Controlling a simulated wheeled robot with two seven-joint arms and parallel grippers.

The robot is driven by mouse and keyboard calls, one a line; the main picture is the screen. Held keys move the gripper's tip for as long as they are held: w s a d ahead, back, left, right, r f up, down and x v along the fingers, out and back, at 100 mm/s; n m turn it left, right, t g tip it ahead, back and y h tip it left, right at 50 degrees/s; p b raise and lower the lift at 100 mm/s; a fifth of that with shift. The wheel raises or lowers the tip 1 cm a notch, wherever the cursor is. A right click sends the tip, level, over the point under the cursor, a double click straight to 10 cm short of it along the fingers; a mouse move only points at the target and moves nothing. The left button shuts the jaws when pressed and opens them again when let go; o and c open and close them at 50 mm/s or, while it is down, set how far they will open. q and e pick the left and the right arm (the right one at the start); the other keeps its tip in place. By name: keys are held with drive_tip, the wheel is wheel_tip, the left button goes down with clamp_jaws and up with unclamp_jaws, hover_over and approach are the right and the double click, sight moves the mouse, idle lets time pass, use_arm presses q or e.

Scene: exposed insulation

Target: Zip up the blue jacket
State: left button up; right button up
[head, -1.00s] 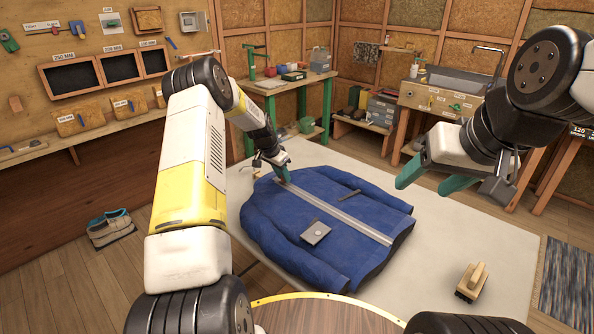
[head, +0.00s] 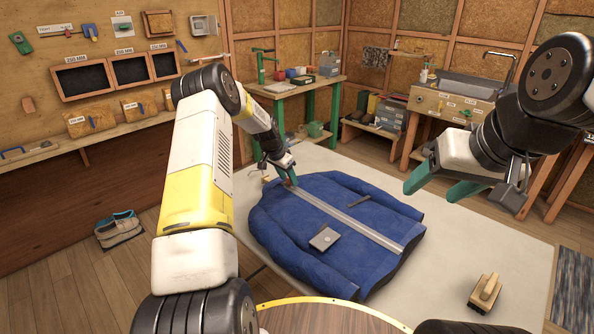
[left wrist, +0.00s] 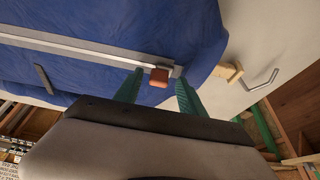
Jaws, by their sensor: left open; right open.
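The blue jacket (head: 300,235) lies flat on a pale table, with a straight grey zip strip (head: 350,222) running along it. A small red-brown zip pull (left wrist: 158,82) sits at the strip's far-left end in the head view. My left gripper (head: 287,182) is at that end, and its fingers mostly hide the pull there. In the left wrist view, its two green fingers (left wrist: 158,74) stand open with the pull between their tips; I cannot tell if either touches it. My right gripper (head: 430,194) is open and empty, raised right of the jacket.
The pale table (head: 440,235) is clear to the right of the jacket, except for a wooden-handled brush (head: 485,290) at the front right. A wooden piece (left wrist: 231,72) with a bent metal rod (left wrist: 262,82) lies beside the jacket's end. A grey patch (head: 324,238) lies on the jacket.

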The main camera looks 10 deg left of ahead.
sight(283, 190)
use_arm(q)
drive_tip(key=shift+r, duration=0.1)
drive_tip(key=v, duration=0.7)
drive_tip(key=shift+r, duration=0.3)
drive_tip(key=shift+s+a, duration=0.1)
